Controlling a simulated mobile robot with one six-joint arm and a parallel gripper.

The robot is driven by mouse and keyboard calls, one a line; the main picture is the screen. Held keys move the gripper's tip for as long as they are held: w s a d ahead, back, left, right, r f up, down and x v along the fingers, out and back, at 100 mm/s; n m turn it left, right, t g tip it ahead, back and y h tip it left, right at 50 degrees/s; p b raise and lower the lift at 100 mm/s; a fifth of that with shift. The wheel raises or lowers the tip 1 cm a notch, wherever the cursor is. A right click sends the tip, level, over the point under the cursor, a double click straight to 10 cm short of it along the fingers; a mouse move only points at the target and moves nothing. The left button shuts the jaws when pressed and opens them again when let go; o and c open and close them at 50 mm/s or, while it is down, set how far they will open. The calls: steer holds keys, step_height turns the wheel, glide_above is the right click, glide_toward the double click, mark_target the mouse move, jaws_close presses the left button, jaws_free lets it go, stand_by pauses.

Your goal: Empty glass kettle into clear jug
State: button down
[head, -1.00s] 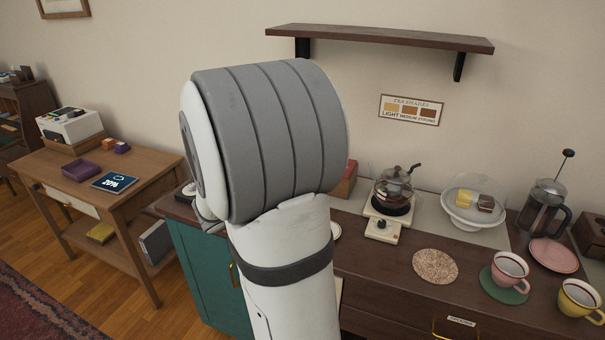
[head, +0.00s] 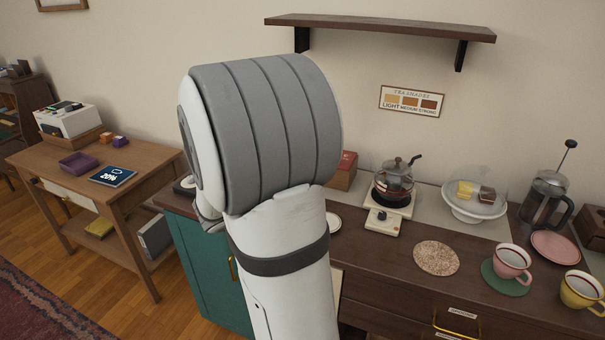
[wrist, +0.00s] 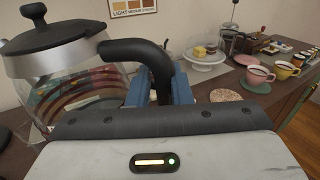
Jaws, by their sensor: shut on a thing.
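A glass kettle (wrist: 72,85) with a black lid and black handle fills the left of the wrist view. My gripper (wrist: 160,86) is shut on its handle, with blue fingers on both sides. The kettle looks nearly upright; coloured stripes show through its glass, and I cannot tell its liquid level. In the head view my arm hides both gripper and kettle. I cannot pick out a clear jug in either view.
Another glass pot (head: 394,182) with dark contents stands on a cream hot plate (head: 384,222). A domed cake stand (head: 475,208), French press (head: 545,200), pink cup (head: 512,262) and yellow cup (head: 581,290) stand to the right. A cork mat (head: 436,257) lies bare.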

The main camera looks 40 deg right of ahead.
steer(key=shift+n, duration=0.5)
steer(key=shift+s+f+b, duration=0.1)
steer(key=shift+f+b, duration=2.55)
steer(key=shift+f, duration=1.15)
steer(key=shift+r+p, duration=0.35)
steer(key=shift+p, duration=0.1)
